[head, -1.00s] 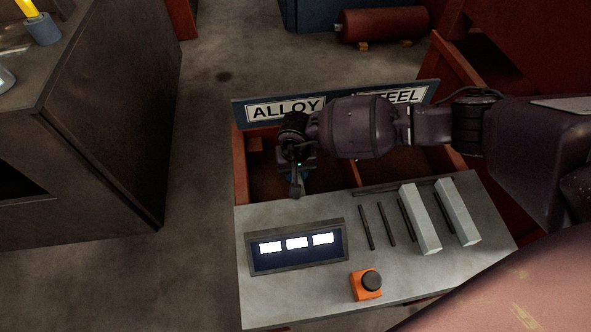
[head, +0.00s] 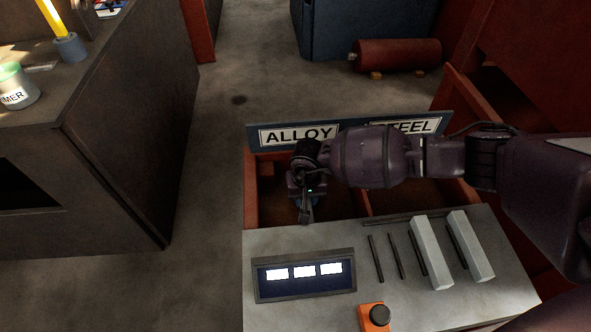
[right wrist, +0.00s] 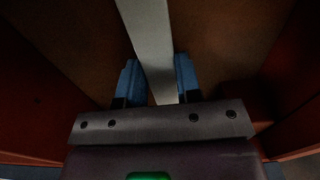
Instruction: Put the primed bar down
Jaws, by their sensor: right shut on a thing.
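My right gripper (head: 306,207) is down in the left compartment of a red-brown bin, below the ALLOY label (head: 297,134). In the right wrist view its blue fingers (right wrist: 159,82) are shut on a plain grey bar (right wrist: 148,30), which runs away from the gripper along the dim brown inside of the bin. I cannot tell whether the bar touches the bin floor. In the head view my arm and wrist hide the bar. My left gripper is not in view.
Two grey bars (head: 431,255) lie on the slotted grey bench top in front of the bin, beside a display panel (head: 304,274) and an orange button box (head: 375,317). The STEEL compartment is partly behind my arm. A dark cabinet (head: 110,160) stands left, with a primer pot (head: 17,88).

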